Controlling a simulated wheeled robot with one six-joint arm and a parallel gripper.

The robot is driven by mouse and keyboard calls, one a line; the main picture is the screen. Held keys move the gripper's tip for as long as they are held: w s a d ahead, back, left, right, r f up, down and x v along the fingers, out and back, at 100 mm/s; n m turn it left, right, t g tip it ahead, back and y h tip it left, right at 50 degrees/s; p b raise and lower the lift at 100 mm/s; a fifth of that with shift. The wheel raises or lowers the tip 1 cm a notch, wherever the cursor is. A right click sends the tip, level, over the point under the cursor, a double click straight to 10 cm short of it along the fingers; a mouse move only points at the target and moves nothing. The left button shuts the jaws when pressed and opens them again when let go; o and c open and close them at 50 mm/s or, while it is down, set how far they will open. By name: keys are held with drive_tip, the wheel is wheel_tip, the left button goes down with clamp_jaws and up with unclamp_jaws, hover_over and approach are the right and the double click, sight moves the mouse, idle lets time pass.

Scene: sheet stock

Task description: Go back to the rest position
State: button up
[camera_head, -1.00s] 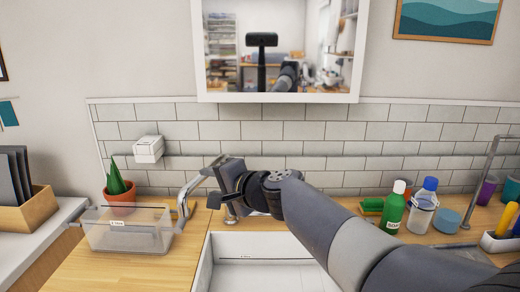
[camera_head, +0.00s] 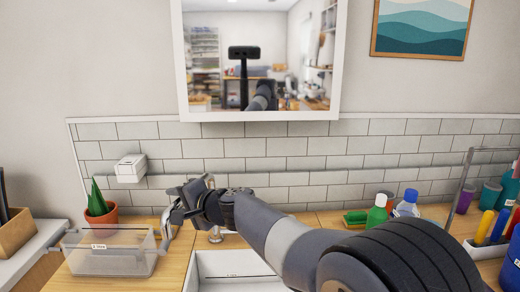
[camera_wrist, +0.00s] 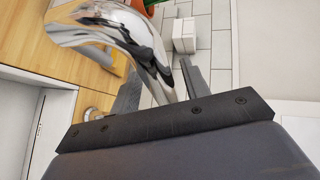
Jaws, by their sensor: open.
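My gripper (camera_head: 172,212) is at the end of my arm, which reaches leftward over the sink (camera_head: 232,268) in the head view. In the head view the faucet (camera_head: 168,236) is partly hidden behind my gripper.
A green bottle (camera_head: 376,216), a blue-capped bottle (camera_head: 407,203) and cups are on the right, partly behind my arm. A mirror (camera_head: 335,60) hangs above the tiles.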

drive_tip(key=b+v, duration=0.2)
drive_tip(key=v, duration=0.9)
drive_tip(key=shift+n+g+y, duration=0.3)
drive_tip(key=shift+n+g, duration=0.1)
drive_tip(key=shift+n, duration=0.1)
drive_tip(key=p+x, duration=0.1)
drive_tip(key=x, duration=0.2)
drive_tip(key=p+x, duration=0.1)
drive_tip(key=x, duration=0.2)
drive_tip(key=w+p+x, duration=0.1)
drive_tip(key=x, duration=0.2)
drive_tip(key=shift+w+d+f, duration=0.15)
drive_tip(key=shift+w+d, duration=0.05)
drive_tip(key=shift+s+d+f+n+g+y+p, duration=0.1)
drive_tip(key=shift+s+d+n+g+y+p, duration=0.1)
drive_tip(key=shift+d+n+g+y+p, duration=0.5)
drive_tip(key=shift+s+d+p, duration=0.1)
drive_tip(key=shift+d+p, duration=0.15)
drive_tip(key=shift+p, duration=0.05)
